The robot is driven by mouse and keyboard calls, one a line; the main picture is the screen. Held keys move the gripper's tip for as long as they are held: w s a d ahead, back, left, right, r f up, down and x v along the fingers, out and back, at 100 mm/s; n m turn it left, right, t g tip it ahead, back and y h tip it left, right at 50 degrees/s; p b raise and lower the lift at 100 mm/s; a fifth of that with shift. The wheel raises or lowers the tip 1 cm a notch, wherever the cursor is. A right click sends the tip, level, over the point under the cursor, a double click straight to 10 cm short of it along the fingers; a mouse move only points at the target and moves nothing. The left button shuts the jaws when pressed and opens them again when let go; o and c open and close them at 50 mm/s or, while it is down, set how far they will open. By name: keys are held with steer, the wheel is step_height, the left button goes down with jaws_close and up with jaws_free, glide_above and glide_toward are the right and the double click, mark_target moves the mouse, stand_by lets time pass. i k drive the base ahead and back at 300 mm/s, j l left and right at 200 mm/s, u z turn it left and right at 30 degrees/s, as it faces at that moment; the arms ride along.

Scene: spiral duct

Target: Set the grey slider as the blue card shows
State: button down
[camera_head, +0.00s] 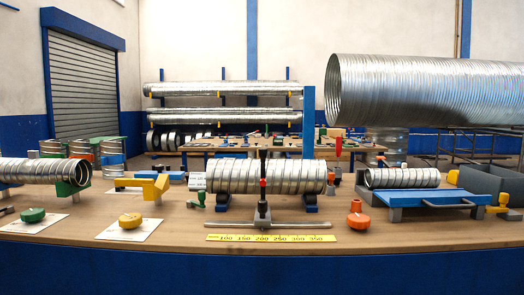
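A grey slider (263,213) sits on a thin grey rail (300,225) at the front middle of the bench. A dark upright with a red mark (263,182) rises from it in front of a ribbed metal duct (230,177). A yellow scale (270,238) printed from 100 to 350 lies in front of the rail. The slider stands roughly above the 200 mark. I cannot make out a blue card with a readable setting. My gripper is not in view.
The bench (180,222) also holds a yellow knob (130,220) and a green knob (33,215) on white plates, an orange knob (358,217) right of the scale, and a blue tray (425,197). A large duct (430,92) hangs at upper right. The bench's front edge is mostly clear.

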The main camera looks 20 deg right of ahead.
mark_target(263, 212)
steer(key=i+j+z, duration=0.15)
steer(key=j+z, duration=0.15)
steer(key=j, duration=0.5)
steer(key=j+z, duration=0.3)
steer(key=j, duration=0.55)
steer(key=i, duration=0.05)
